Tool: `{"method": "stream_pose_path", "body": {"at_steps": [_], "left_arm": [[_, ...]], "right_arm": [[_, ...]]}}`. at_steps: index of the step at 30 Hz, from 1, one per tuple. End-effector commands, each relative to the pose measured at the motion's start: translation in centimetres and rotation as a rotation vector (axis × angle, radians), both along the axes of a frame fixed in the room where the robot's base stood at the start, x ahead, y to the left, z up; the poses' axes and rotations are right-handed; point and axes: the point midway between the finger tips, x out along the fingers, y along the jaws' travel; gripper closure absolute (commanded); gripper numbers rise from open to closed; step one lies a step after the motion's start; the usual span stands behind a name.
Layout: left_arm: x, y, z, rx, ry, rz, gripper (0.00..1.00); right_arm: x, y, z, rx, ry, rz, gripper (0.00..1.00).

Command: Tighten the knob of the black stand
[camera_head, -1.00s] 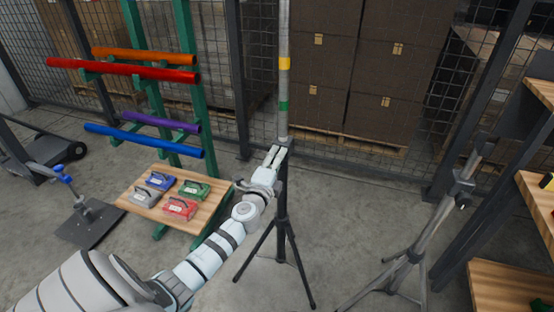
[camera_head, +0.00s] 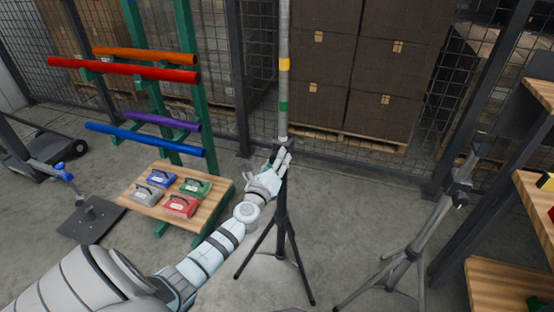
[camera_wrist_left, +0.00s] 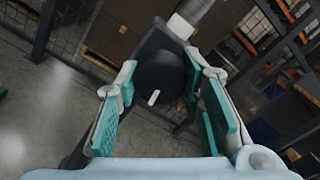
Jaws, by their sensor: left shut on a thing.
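The black stand (camera_head: 281,222) stands upright on spread tripod legs at the middle of the head view. A grey pole (camera_head: 284,90) with yellow and green bands rises from its top. My left gripper (camera_head: 282,160) is at the stand's upper collar. In the left wrist view, the round black knob (camera_wrist_left: 160,75) with a short white mark lies between the teal pads of my left gripper (camera_wrist_left: 160,105). The gripper is shut on the knob. In the head view the hand mostly hides the knob. My right gripper is not in view.
A grey tripod stand (camera_head: 415,238) stands to the right, near wooden shelves (camera_head: 505,285). To the left is a green rack with coloured tubes (camera_head: 130,68) and a wooden shelf (camera_head: 135,193) holding several small cases. A mesh fence and stacked boxes (camera_head: 400,60) are behind.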

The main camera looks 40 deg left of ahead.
Motion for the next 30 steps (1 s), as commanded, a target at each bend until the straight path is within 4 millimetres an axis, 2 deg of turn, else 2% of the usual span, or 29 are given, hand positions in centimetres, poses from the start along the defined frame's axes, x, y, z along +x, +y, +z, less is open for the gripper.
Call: {"method": "stream_pose_path", "body": {"at_steps": [9, 22, 23, 24, 26, 30], "left_arm": [[-0.04, -0.03, -0.17, 0.085, 0.033, -0.001, 0.93], [-0.04, -0.03, -0.18, 0.092, 0.035, -0.001, 0.93], [-0.04, -0.03, -0.18, 0.092, 0.035, -0.001, 0.62], [-0.04, -0.03, -0.18, 0.092, 0.035, -0.001, 0.55], [-0.04, -0.01, -0.15, 0.093, 0.035, 0.0, 0.46], [-0.02, 0.0, -0.09, 0.093, 0.034, 0.0, 0.44]], "right_arm": [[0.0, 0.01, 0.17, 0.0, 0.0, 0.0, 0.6], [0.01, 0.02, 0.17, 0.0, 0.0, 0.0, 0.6], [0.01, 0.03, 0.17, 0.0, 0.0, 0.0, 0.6], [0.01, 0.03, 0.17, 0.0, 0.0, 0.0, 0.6], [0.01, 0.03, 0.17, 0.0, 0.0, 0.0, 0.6], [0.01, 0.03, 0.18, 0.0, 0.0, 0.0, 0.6]]}}
